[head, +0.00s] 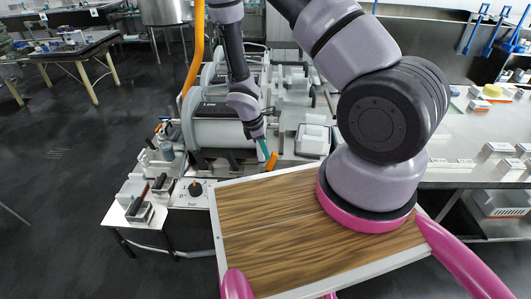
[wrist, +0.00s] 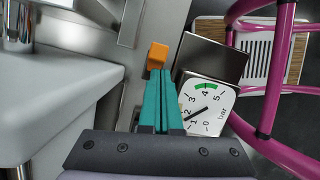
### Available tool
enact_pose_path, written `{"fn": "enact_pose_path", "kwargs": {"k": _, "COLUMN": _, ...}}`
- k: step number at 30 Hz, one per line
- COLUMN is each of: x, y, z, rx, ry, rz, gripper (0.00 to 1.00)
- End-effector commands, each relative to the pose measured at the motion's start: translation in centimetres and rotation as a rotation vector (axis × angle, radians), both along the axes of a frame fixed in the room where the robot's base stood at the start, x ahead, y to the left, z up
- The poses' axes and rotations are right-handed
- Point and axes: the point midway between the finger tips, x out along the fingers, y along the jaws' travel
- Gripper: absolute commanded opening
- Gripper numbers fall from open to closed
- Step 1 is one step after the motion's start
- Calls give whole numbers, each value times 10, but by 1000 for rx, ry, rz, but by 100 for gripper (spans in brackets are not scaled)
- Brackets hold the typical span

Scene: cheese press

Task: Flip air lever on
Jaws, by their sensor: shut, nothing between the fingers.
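A small orange lever end (wrist: 158,55) shows in the wrist view, just beyond my fingertips. It also shows as a short orange piece (head: 271,161) in the head view, beside the press. My gripper (wrist: 160,76) has teal fingers, which are shut and empty. The fingertips (head: 264,150) are very close to the orange lever in the head view. I cannot tell whether they touch it. The lever's base is hidden behind the fingers in the wrist view. A dial gauge marked bar (wrist: 207,106) lies to the right of the fingers, with its needle near the low numbers.
A large grey cylinder (head: 213,132) of the press stands left of my gripper. A control box with a black knob (head: 195,188) sits at the front left. My wood-topped base with pink rails (head: 290,235) fills the foreground. Pink tubes (wrist: 272,75) show at the wrist view's right.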

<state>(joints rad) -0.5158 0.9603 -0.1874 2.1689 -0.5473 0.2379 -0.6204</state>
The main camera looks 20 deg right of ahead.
Motion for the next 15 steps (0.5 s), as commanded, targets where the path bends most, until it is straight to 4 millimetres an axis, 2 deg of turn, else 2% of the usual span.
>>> {"fn": "enact_pose_path", "kwargs": {"k": 3, "x": 5, "y": 21, "z": 8, "rx": 11, "ry": -6, "rz": 8, "gripper": 0}}
{"fn": "enact_pose_path", "kwargs": {"k": 9, "x": 3, "y": 18, "z": 56, "rx": 16, "ry": -11, "rz": 7, "gripper": 0}}
{"fn": "enact_pose_path", "kwargs": {"k": 15, "x": 0, "y": 17, "z": 90, "rx": 16, "ry": -11, "rz": 10, "gripper": 0}}
